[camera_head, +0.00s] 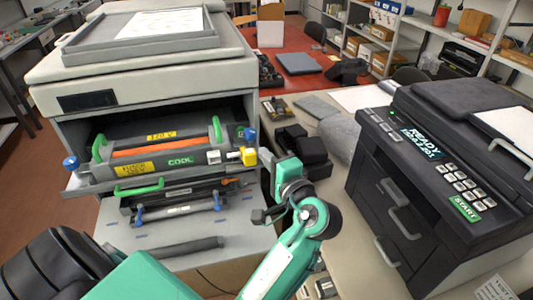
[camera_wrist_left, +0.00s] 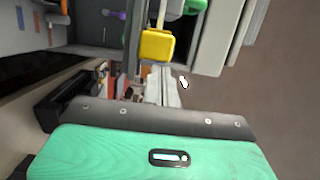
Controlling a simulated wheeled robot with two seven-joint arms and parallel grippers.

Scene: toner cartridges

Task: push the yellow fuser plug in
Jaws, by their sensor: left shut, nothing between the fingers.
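The yellow fuser plug (camera_head: 249,156) sits at the right end of the fuser unit (camera_head: 190,150) in the open printer. In the left wrist view the yellow plug (camera_wrist_left: 157,46) is at upper centre, just beyond the fingers. A pale stem shows behind it. My left gripper (camera_head: 266,160) is shut and empty, just right of the plug in the head view. In the wrist view its fingers (camera_wrist_left: 160,90) point at the plug; I cannot tell whether they touch it. My right gripper is not in view.
The fuser unit has green handles and a blue knob (camera_head: 71,162) on the left. A drawer with blue clips (camera_head: 180,208) lies below. A dark printer (camera_head: 440,170) stands at right. Black blocks (camera_head: 300,145) and a grey cloth (camera_head: 340,138) lie on the table between.

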